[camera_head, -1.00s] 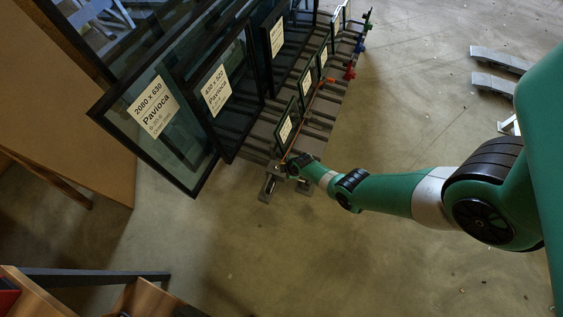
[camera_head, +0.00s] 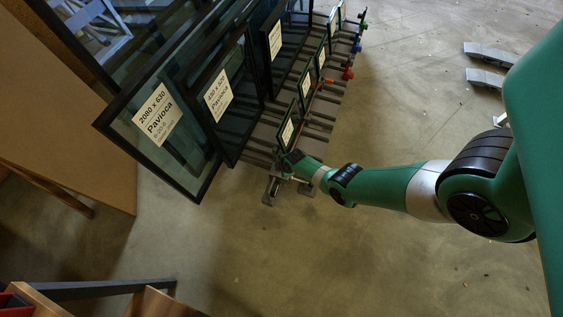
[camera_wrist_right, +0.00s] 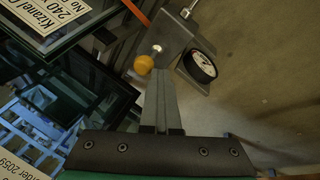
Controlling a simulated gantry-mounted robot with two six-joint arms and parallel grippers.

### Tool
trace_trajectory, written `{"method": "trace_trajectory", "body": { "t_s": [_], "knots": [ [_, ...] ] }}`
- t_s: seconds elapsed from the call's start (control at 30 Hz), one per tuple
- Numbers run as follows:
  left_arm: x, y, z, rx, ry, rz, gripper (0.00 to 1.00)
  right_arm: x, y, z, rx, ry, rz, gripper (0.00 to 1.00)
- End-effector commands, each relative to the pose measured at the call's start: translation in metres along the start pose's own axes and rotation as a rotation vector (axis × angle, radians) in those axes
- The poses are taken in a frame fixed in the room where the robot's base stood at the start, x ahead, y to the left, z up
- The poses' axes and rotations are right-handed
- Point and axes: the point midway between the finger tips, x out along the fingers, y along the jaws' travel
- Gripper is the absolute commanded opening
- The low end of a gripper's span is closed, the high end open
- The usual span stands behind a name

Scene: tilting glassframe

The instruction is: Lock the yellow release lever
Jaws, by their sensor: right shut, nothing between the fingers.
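The yellow release lever shows in the right wrist view as a round yellow knob (camera_wrist_right: 144,64) beside a short silver pin, at the metal end of the rack. My right gripper (camera_wrist_right: 159,76) is shut and empty. Its fingertips appear just below and right of the knob; I cannot tell whether they touch it. In the head view my right arm (camera_head: 385,187) reaches in from the right to the rack's near end, where the lever is too small to make out. My left gripper is in neither view.
The rack (camera_head: 262,134) carries large dark-framed glass panes (camera_head: 155,125) and several smaller labelled panes (camera_head: 287,128). A black round wheel (camera_wrist_right: 202,66) lies right of the fingers. A brown board (camera_head: 65,120) stands at left. Open floor (camera_head: 300,255) lies in front.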

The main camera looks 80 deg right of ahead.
Motion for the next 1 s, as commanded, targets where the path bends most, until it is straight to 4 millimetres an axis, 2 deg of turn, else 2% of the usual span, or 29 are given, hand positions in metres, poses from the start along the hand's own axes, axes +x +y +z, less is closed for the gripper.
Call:
{"method": "trace_trajectory", "body": {
  "t_s": [0.4, 0.77, 1.0],
  "knots": [
    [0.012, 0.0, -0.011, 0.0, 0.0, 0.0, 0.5, -0.016, 0.005, -0.002, 0.0, -0.001, -0.001, 0.0],
    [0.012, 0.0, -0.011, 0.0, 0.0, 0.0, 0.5, -0.016, 0.004, -0.002, 0.0, -0.001, -0.002, 0.0],
    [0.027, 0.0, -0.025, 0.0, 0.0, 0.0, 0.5, -0.031, -0.013, -0.004, -0.007, -0.001, -0.004, 0.0]
  ]
}}
